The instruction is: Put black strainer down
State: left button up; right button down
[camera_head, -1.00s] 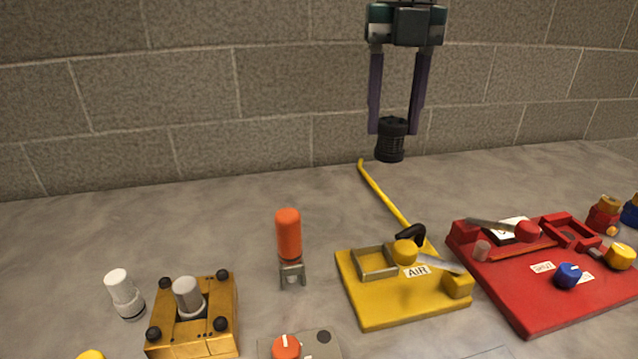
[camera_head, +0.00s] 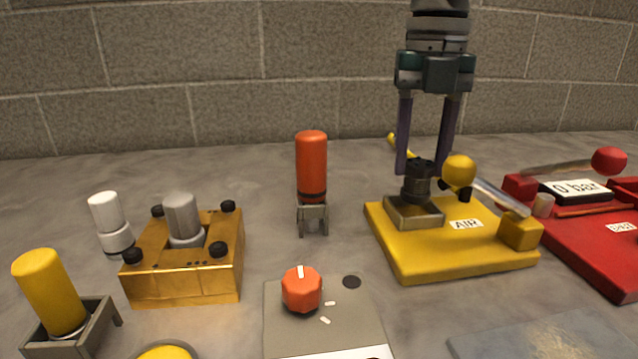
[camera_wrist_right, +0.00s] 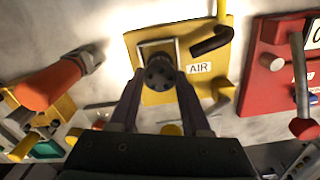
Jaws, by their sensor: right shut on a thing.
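The black strainer (camera_head: 417,182) is a small dark ribbed cylinder. It stands upright at the square metal frame (camera_head: 425,217) on the yellow AIR board (camera_head: 455,255). My right gripper (camera_head: 421,167) points down from above and is shut on the strainer. In the right wrist view the strainer (camera_wrist_right: 160,73) shows its round holed end between my fingertips (camera_wrist_right: 158,82), over the frame. I cannot tell whether its base touches the board inside the frame. My left gripper is not in view.
A lever with a yellow knob (camera_head: 459,171) stands just right of the strainer. A red board (camera_head: 590,240) lies further right. An orange cylinder on a stand (camera_head: 311,165) and a gold block (camera_head: 185,275) are to the left. The stone wall is behind.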

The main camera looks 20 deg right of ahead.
notch_tip(320, 180, down, 3)
jog(key=shift+b, duration=0.9)
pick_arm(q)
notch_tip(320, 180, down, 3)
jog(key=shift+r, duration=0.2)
pick_arm(e)
jog(key=shift+r, duration=0.2)
jog(key=shift+f, duration=0.15)
jog(key=shift+c, duration=1.8)
grip_release()
